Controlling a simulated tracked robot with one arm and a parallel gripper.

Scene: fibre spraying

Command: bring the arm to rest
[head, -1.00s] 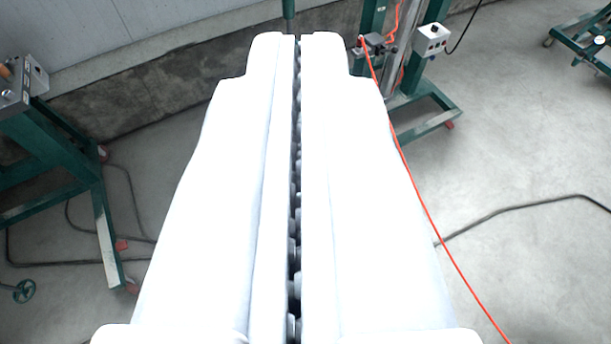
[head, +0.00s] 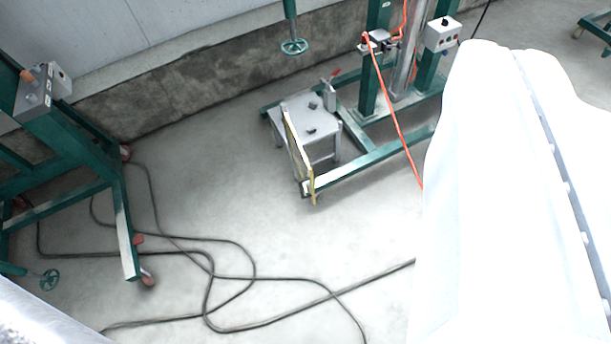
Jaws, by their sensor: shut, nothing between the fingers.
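My gripper does not show in the head view; neither fingertip can be seen. A large white covered form (head: 490,200) with a dotted seam fills the right side, leaning to the upper left. It may be part of my own arm or body; I cannot tell. A pale grey surface cuts into the lower left corner, too cropped to identify.
A green stand with a grey control box (head: 34,92) is at left. A small grey table (head: 305,125) and green wheeled frame (head: 370,160) stand near the back wall (head: 180,95). An orange cable (head: 391,110) hangs there. Black cables (head: 250,275) loop over the otherwise clear floor.

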